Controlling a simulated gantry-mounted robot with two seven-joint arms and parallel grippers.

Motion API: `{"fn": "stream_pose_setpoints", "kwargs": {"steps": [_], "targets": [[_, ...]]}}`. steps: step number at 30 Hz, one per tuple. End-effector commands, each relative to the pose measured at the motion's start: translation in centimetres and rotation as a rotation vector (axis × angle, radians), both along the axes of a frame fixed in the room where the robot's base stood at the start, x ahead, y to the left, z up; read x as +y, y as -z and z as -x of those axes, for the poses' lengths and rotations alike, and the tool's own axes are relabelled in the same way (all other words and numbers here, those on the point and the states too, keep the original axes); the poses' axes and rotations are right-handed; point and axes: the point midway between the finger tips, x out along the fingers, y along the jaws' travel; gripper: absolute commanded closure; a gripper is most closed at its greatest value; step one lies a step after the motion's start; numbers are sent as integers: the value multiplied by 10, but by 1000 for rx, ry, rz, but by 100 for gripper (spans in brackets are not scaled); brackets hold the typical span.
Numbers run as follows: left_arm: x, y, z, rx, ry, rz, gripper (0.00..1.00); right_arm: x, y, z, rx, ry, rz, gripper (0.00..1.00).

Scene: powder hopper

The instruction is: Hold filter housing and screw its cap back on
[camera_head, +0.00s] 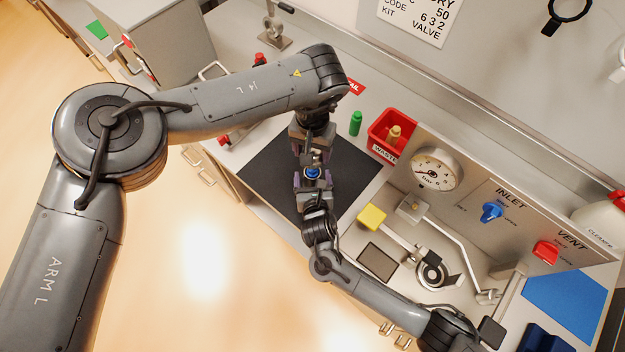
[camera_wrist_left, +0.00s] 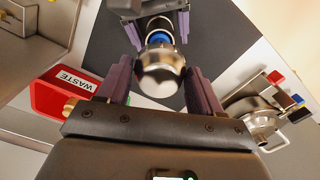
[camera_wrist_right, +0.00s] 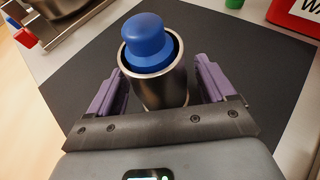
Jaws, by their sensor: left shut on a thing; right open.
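In the right wrist view, the filter housing, an open steel cylinder (camera_wrist_right: 160,88), has a blue rounded insert (camera_wrist_right: 147,42) rising from its mouth. My right gripper (camera_wrist_right: 160,80) is open, with a purple finger on each side of it and gaps showing. The blue insert also shows from above in the head view (camera_head: 313,173). My left gripper (camera_wrist_left: 158,85) is shut on a domed steel piece (camera_wrist_left: 160,75), seemingly the cap. I cannot tell whether the two steel parts touch.
The black mat (camera_head: 262,180) lies below both grippers. A red waste bin (camera_head: 378,145) holding a tan piece, and a green bottle (camera_head: 356,123), stand to the right. The gauge panel (camera_head: 470,200) and pipe fittings (camera_head: 432,272) are further right.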

Motion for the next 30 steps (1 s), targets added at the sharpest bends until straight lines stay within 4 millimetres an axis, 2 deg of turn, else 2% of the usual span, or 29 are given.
{"fn": "stream_pose_setpoints", "kwargs": {"steps": [6,18,20,30], "targets": [[0,0,0,0,0,0,65,1,7,-16,0,0,0,17],[0,0,0,0,0,0,65,2,8,-19,1,-1,-1,17],[0,0,0,0,0,0,65,2,8,-19,1,-1,-1,25],[0,0,0,0,0,0,65,1,8,-19,1,-1,0,77]]}}
